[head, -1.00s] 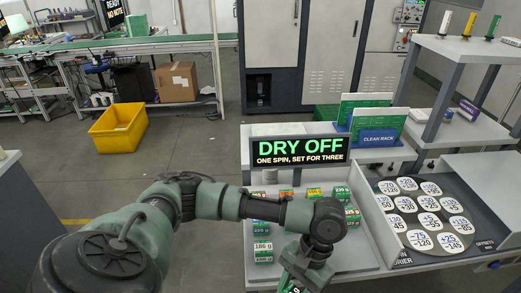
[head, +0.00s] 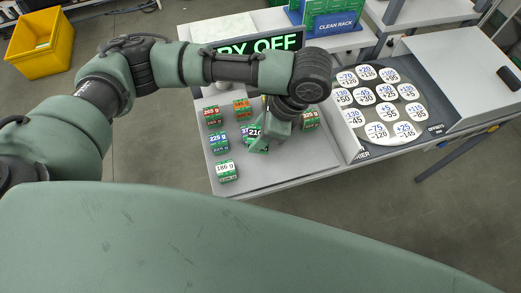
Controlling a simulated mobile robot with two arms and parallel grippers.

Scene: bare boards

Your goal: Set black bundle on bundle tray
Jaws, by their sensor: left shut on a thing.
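My left gripper (head: 262,145) is shut on the black bundle (head: 256,134), a small green block with a black label reading 210. The gripper and bundle are over the grey bundle tray (head: 275,173), among other bundles. My wrist partly hides the bundle, and I cannot tell whether it touches the tray. My right gripper is not in view.
Other labelled bundles stand on the tray: red (head: 213,116), orange (head: 242,108), blue (head: 219,141) and white (head: 226,171), among several. The tray's front right is clear. A dark round plate with white discs (head: 380,105) lies to the right.

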